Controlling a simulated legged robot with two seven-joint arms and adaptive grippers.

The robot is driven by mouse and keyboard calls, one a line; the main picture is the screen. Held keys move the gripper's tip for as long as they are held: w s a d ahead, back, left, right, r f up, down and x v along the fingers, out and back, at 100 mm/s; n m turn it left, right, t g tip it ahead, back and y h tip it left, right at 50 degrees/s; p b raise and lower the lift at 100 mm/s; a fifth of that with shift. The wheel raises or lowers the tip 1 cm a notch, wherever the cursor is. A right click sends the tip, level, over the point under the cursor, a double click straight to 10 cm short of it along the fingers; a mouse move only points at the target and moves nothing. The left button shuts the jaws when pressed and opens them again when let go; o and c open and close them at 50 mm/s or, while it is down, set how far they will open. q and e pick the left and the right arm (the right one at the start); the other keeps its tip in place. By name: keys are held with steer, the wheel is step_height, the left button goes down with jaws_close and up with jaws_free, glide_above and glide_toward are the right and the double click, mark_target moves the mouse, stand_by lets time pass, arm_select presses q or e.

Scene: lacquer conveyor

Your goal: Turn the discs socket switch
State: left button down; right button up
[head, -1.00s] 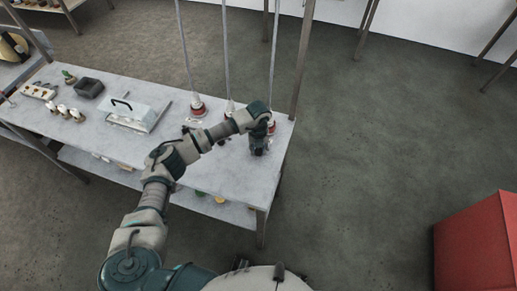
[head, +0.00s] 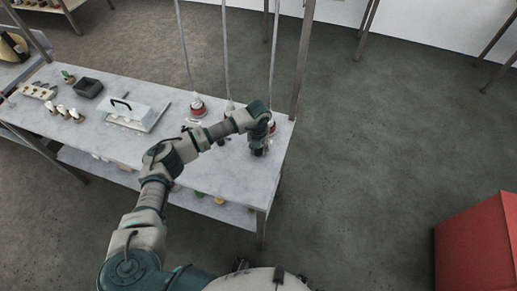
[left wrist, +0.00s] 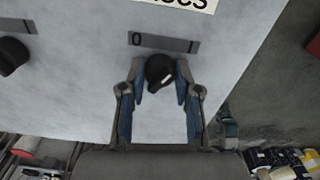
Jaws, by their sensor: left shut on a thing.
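The discs socket switch is a black round knob (left wrist: 161,70) with a small white mark, below a grey plate (left wrist: 163,42) marked 0 at its left and I at its right. A white label (left wrist: 180,3), partly cut off, sits above it. My left gripper (left wrist: 160,82) is shut on the knob, one blue-padded finger on each side. In the head view, my left gripper (head: 258,150) points down at the right end of the grey table (head: 235,180) and hides the knob.
Another black knob (left wrist: 12,54) stands to the left in the wrist view. Red-based sockets with hanging cords (head: 198,107) stand behind the arm. A red box (head: 478,245) stands at right.

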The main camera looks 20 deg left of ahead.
arm_select(q)
steer(key=c, duration=0.8)
jaws_free()
steer(key=shift+r, duration=0.3)
step_height(320, 180, up, 11)
steer(key=shift+r, duration=0.15)
